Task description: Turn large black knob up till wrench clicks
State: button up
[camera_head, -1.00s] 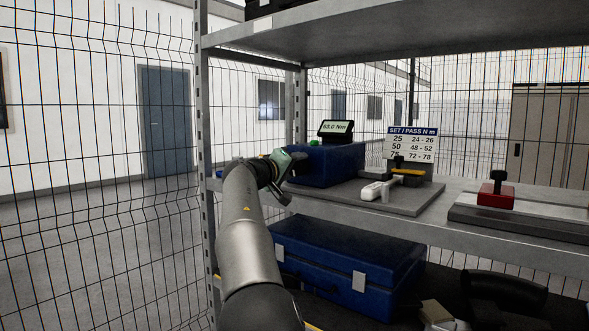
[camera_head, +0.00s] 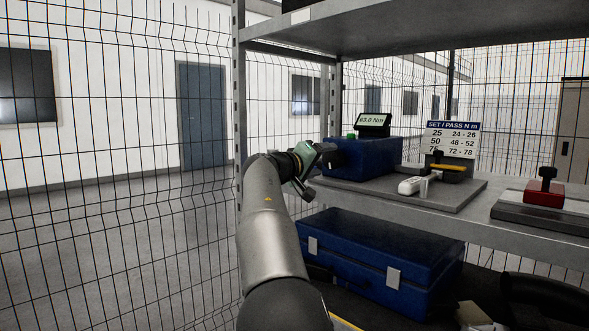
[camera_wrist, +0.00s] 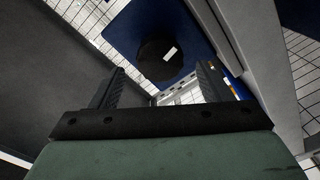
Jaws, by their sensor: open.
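A large round black knob (camera_wrist: 160,60) with a white mark sits on the face of the blue tester box (camera_wrist: 120,25). In the head view the blue box (camera_head: 368,160) stands on the shelf, and my gripper largely hides the knob. My gripper (camera_head: 322,170) is at the box's left side. In the wrist view my gripper (camera_wrist: 162,72) is open, its fingers to either side of the knob's lower part in the picture; contact cannot be told. A display (camera_head: 374,120) above the box reads 63.0 Nm. A wrench is not clearly identifiable.
A SET / PASS N m chart (camera_head: 452,139) stands behind a grey board (camera_head: 462,196) with a white part and a yellow-topped part. A red block (camera_head: 544,194) is at right. A blue case (camera_head: 385,255) lies below. The shelf post (camera_head: 240,120) and mesh fence are at left.

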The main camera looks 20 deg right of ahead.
jog(key=v, duration=1.3)
